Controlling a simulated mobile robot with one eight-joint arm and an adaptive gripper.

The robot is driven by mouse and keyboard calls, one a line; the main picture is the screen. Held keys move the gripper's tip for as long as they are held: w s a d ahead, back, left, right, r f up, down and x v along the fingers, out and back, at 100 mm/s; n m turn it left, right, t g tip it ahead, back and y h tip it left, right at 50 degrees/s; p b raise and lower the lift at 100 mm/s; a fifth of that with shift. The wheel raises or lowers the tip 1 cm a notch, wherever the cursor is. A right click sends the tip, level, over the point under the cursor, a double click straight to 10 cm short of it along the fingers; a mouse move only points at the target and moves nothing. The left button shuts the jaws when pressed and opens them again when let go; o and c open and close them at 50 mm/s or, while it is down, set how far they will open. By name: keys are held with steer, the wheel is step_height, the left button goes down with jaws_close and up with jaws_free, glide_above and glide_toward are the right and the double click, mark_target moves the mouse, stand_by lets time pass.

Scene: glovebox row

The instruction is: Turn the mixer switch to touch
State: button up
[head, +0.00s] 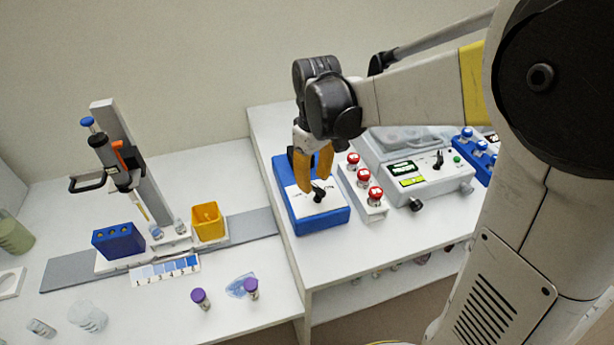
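The mixer (335,216) is a blue box with a white top plate, near the left edge of the right-hand bench. Its small black switch (319,194) stands up from the front part of the plate. The labels beside it are too small to read, so its setting cannot be told. My gripper (314,184) points down over the plate with its orange fingers a little apart. The fingertips are just above and behind the switch, and I cannot tell whether they touch it. The gripper hides the rear of the mixer.
On the lower left bench are a pipette stand (131,160), a yellow bin (207,222) and purple-capped tubes (200,297).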

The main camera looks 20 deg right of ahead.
step_height(320, 180, down, 2)
steer(key=shift+f, duration=0.1)
steer(key=shift+c, duration=0.5)
jaws_close()
steer(key=shift+d+r+m+p, duration=0.1)
steer(key=shift+m+p, duration=0.1)
steer(key=shift+m, duration=0.4)
steer(key=shift+d+r+m+p, duration=0.1)
steer(key=shift+m+p, duration=0.05)
steer(key=shift+m, duration=0.45)
steer(key=m, duration=0.3)
steer(key=shift+d+f+p, duration=0.1)
steer(key=shift+d+p, duration=0.05)
steer(key=shift+p, duration=0.15)
